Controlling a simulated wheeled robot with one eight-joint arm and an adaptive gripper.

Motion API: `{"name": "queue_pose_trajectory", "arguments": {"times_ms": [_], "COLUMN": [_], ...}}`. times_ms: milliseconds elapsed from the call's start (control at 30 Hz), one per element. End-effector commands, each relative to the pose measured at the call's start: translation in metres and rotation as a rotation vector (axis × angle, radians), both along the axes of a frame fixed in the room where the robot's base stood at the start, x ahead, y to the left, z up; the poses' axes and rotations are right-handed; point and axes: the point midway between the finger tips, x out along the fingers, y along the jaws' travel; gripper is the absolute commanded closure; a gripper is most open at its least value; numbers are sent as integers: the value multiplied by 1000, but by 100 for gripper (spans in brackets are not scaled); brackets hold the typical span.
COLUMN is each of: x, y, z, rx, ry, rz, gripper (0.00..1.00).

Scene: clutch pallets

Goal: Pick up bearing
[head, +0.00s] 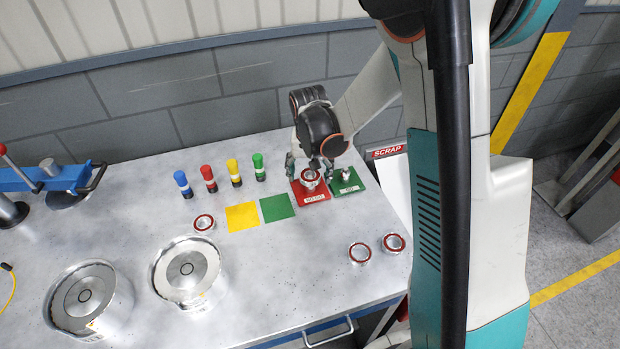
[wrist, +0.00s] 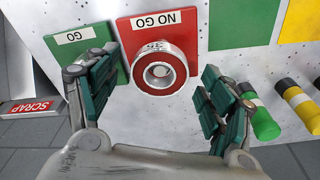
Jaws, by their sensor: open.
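A bearing (head: 310,175), a metal ring with a red face, stands on the red NO GO plate (head: 309,197) near the back right of the bench. In the wrist view the bearing (wrist: 160,89) lies between my fingers, with grey metal showing in its centre. I cannot tell whether it sits around a gauge plug. My gripper (head: 309,163) is open above it; its two green-padded fingers (wrist: 160,75) stand apart, one on each side. I see a gap on both sides. Other bearings lie on the bench: one (head: 204,223) at left and two (head: 359,253) (head: 394,243) at front right.
A green GO plate (head: 352,187) with a metal plug adjoins on the right. Blue, red, yellow and green (head: 258,167) bottles stand behind left; the green one (wrist: 262,123) is close to my right-hand finger in the wrist view. Yellow and green squares (head: 277,208) are bare.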

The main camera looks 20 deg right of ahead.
Motion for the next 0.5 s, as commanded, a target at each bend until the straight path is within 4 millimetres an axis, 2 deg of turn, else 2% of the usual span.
{"name": "queue_pose_trajectory", "arguments": {"times_ms": [100, 167, 300, 367, 433, 467, 500], "x": [0, 0, 0, 0, 0, 0, 0], "y": [0, 0, 0, 0, 0, 0, 0], "z": [1, 1, 1, 1, 1, 1, 1], "rx": [0, 0, 0, 0, 0, 0, 0], "ry": [0, 0, 0, 0, 0, 0, 0], "rz": [0, 0, 0, 0, 0, 0, 0], "gripper": [26, 37, 69, 81, 81, 86, 86]}}
